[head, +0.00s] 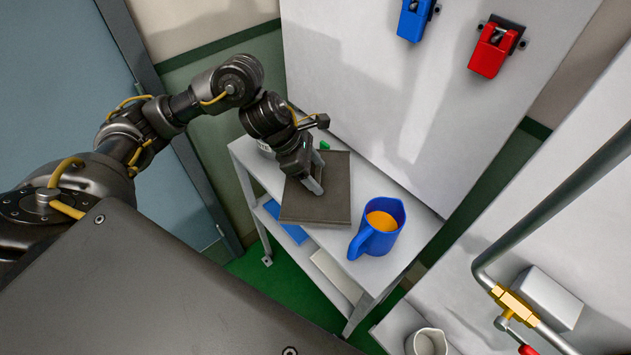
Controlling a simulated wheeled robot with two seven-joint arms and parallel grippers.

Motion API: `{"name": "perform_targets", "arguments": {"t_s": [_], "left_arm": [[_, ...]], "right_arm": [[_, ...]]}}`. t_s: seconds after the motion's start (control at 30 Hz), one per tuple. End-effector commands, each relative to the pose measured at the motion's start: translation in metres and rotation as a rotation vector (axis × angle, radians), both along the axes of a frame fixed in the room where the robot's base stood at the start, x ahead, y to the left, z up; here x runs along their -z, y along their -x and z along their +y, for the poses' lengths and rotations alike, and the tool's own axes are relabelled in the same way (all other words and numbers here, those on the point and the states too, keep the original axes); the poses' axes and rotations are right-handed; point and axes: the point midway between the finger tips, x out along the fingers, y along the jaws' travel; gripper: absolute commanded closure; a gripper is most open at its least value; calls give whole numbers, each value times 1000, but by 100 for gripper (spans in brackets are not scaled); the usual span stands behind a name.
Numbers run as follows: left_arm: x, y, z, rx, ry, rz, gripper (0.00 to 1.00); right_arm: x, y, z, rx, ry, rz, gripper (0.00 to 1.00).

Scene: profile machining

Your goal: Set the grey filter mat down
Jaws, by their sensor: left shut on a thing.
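The grey filter mat (326,203) is a flat, dark, roughly square piece at the top of the white shelf unit (416,236). My left gripper (316,186) is shut on the mat, with its fingers over the mat's upper left part. Whether the mat lies fully on the shelf top or is held slightly above it, I cannot tell. The gripper and wrist hide a little of the mat. My right gripper is not in view.
A blue jug (373,241) with orange contents stands right of the mat, close to its corner. A small green item (324,145) lies behind the mat. A blue item (287,222) is on a lower shelf. A metal pipe (545,202) runs at the right.

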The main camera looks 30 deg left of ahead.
Motion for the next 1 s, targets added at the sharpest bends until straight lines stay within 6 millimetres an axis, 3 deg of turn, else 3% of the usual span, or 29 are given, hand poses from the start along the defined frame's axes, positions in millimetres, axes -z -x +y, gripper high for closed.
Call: {"name": "perform_targets", "arguments": {"t_s": [0.2,0.5,0.53,0.67,1.0], "left_arm": [[33,1,-1,-2,3,6,62],[40,1,0,0,-1,3,62],[40,1,0,0,-2,3,34],[40,1,0,0,-2,3,17],[37,1,2,0,-1,0,15]], "right_arm": [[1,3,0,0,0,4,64],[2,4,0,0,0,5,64],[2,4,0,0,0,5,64],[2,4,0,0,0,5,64],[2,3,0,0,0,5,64]]}}
